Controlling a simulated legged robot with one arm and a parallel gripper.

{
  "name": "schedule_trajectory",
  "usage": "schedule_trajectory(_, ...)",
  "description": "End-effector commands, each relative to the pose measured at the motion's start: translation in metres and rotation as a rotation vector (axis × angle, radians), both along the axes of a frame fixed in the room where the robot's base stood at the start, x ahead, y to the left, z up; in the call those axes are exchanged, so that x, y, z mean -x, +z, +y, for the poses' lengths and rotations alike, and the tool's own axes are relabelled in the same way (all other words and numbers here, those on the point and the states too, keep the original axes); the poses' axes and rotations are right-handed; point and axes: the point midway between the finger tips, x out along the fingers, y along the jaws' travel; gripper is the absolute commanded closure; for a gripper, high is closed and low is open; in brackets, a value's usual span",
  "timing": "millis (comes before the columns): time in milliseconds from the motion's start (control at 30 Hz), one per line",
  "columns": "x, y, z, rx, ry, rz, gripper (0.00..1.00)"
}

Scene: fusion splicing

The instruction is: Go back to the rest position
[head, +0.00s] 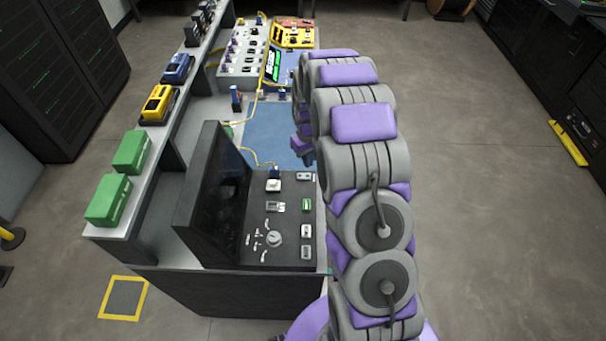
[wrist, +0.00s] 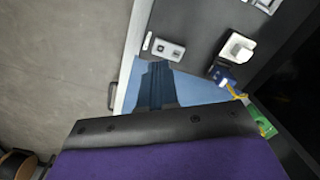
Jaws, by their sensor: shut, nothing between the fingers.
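My arm (head: 363,155) stretches along the right side of the workbench in the head view, grey with purple covers. Its far end bends over the bench, where a purple part shows above the blue mat (head: 270,128). My gripper (wrist: 157,72) shows in the wrist view as dark blue fingers, close together with nothing between them. Behind the fingers lie the blue mat and the edge of the dark control panel (head: 288,222). I cannot tell how high the gripper is above the mat.
A dark screen (head: 213,190) stands on the bench beside the panel. A shelf holds green boxes (head: 108,199), a yellow device (head: 160,104) and a blue device (head: 178,68). A yellow splicer (head: 293,36) and yellow cable lie farther back.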

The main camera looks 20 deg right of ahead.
Motion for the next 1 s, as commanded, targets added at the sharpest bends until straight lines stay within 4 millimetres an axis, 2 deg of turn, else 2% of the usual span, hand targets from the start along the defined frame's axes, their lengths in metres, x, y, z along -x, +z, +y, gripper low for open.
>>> schedule_trajectory(200,0.0,0.013,0.0,0.0,0.0,0.001,1.0)
schedule_trajectory(733,0.001,0.015,0.001,-0.001,0.0,0.001,1.0)
schedule_trajectory(867,0.012,0.033,0.009,-0.001,-0.004,0.004,1.0)
schedule_trajectory(1000,0.039,0.069,0.026,-0.005,-0.012,0.014,1.0)
